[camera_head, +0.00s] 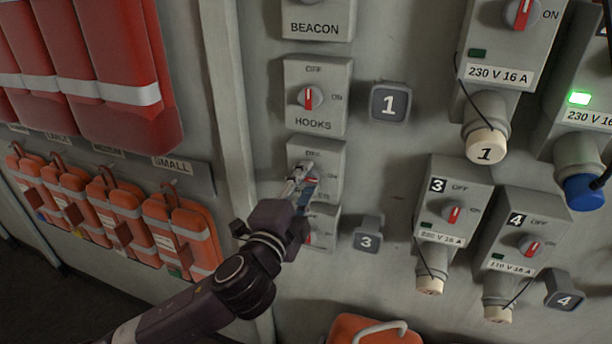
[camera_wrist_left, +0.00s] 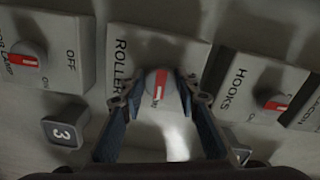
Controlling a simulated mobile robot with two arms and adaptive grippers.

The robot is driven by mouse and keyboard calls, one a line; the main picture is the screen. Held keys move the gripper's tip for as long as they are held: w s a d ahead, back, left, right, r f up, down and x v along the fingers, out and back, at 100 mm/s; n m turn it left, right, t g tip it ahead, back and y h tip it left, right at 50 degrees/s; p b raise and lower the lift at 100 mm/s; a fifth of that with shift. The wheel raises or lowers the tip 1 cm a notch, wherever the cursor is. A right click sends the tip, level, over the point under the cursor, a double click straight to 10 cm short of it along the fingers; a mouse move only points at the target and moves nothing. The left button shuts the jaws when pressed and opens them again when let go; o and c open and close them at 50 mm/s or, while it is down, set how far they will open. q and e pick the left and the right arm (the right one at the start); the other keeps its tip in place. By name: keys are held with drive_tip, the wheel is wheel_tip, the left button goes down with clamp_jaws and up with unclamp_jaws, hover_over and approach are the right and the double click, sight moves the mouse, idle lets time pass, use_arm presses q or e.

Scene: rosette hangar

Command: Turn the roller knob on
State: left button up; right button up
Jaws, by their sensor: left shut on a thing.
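The roller box (camera_head: 325,152) is a grey switch box on the wall, between the hooks box above and another box below. In the left wrist view its "ROLLER" label (camera_wrist_left: 120,62) runs up beside the round grey roller knob (camera_wrist_left: 159,88), which has a red and white mark. My left gripper (camera_head: 302,180) is shut on that knob, with one finger on each side. In the head view the gripper hides most of the knob. The box's OFF mark shows only in part. My right gripper is in neither view.
The hooks box (camera_head: 329,75) with its knob is just above, and the beacon box (camera_head: 320,25) above that. The lamp box (camera_wrist_left: 55,50) is on the other side. Number plates 1 (camera_head: 390,102) and 3 (camera_head: 367,241) stick out nearby. Orange bags (camera_head: 180,232) hang at left.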

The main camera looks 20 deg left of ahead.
use_arm(q)
drive_tip(key=shift+m, duration=0.5)
drive_tip(key=o, duration=1.2)
drive_tip(key=shift+c, duration=0.2)
drive_tip(key=s, duration=0.7)
drive_tip(key=shift+s+a, duration=0.15)
drive_tip(key=shift+s, duration=0.15)
drive_tip(key=shift+f, duration=0.1)
